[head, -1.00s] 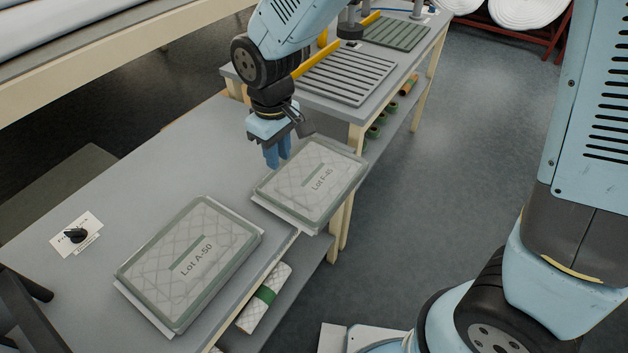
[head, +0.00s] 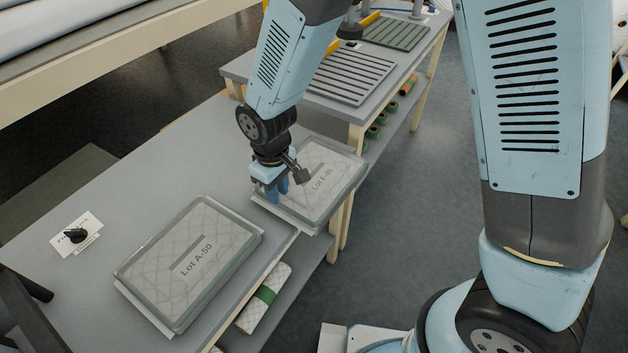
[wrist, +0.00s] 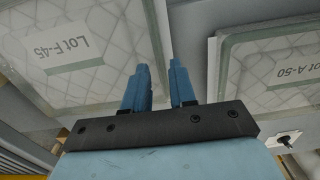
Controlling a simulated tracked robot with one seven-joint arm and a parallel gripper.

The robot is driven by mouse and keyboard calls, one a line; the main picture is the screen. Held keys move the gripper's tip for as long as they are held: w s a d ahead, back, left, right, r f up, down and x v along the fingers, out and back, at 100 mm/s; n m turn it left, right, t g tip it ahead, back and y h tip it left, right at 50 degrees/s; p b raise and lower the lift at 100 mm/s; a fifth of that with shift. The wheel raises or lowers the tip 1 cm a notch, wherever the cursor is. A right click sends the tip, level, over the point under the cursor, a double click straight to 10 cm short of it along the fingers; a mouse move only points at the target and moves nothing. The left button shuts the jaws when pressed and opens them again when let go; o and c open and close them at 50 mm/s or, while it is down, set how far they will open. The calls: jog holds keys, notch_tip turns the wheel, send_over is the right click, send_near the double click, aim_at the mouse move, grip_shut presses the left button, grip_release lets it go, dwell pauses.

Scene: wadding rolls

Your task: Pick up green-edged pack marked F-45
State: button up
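The green-edged pack marked Lot F-45 (head: 335,195) lies flat at the right end of the grey table (head: 140,190). It fills the upper left of the wrist view (wrist: 75,70), label upside down. My gripper (head: 277,190) points down at the pack's left edge. In the wrist view its two blue fingers (wrist: 158,70) stand apart. The pack's side rim runs into the gap between them, with one finger over the pack side and the other over the table side. Whether the fingers touch the pack is unclear.
A similar pack, Lot A-50 (head: 215,240), lies to the left on the same table, and also at the right of the wrist view (wrist: 280,75). A black knob on a white card (head: 88,226) sits farther left. A second bench with slatted mats (head: 345,75) stands behind.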

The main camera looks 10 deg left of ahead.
aim_at(281, 205)
jog(key=shift+s+d+f, duration=0.1)
jog(key=shift+d+f, duration=0.05)
jog(key=shift+f, duration=0.9)
jog(key=shift+d+f, duration=0.1)
jog(key=shift+f, duration=0.9)
jog(key=shift+c, duration=0.3)
grip_shut()
